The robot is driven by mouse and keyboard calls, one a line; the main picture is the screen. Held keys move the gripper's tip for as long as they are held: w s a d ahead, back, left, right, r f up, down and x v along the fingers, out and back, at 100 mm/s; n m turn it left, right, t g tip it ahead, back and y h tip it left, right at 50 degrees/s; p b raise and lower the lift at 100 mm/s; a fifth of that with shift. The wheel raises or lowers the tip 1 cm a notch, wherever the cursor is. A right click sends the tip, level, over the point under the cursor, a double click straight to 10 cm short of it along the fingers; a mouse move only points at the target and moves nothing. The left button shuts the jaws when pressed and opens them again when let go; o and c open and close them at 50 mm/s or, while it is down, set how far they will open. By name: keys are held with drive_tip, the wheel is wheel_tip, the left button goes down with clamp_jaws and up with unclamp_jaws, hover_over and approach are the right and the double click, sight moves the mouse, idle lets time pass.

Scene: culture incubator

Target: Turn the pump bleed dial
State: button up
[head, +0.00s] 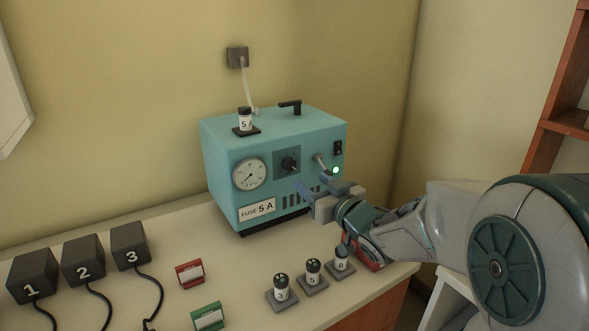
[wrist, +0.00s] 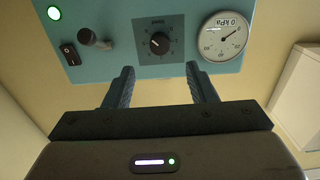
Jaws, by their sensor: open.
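The pump is a teal box (head: 225,150) on the counter. Its bleed dial (head: 290,164) is a black knob on a dark square plate in the middle of the front face. The dial also shows in the wrist view (wrist: 160,43), upside down, with its scale marks around it. My gripper (head: 305,192) is in front of the pump's face, below and right of the dial. In the wrist view its two fingers (wrist: 162,85) are spread apart with nothing between them, and the dial lies beyond the gap, apart from the fingertips.
A round gauge (head: 249,173) sits left of the dial. A metal fitting (head: 319,160), a black switch (head: 338,148) and a lit green lamp (head: 336,170) are to its right. Small jars on bases (head: 312,278), red and green card holders (head: 190,273) and numbered black blocks (head: 83,259) stand on the counter.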

sight(291, 167)
drive_tip(key=x, duration=0.8)
drive_tip(key=shift+w+a+p, duration=0.2)
drive_tip(key=shift+w+p, duration=0.05)
drive_tip(key=shift+p, duration=0.1)
drive_tip(key=c, duration=1)
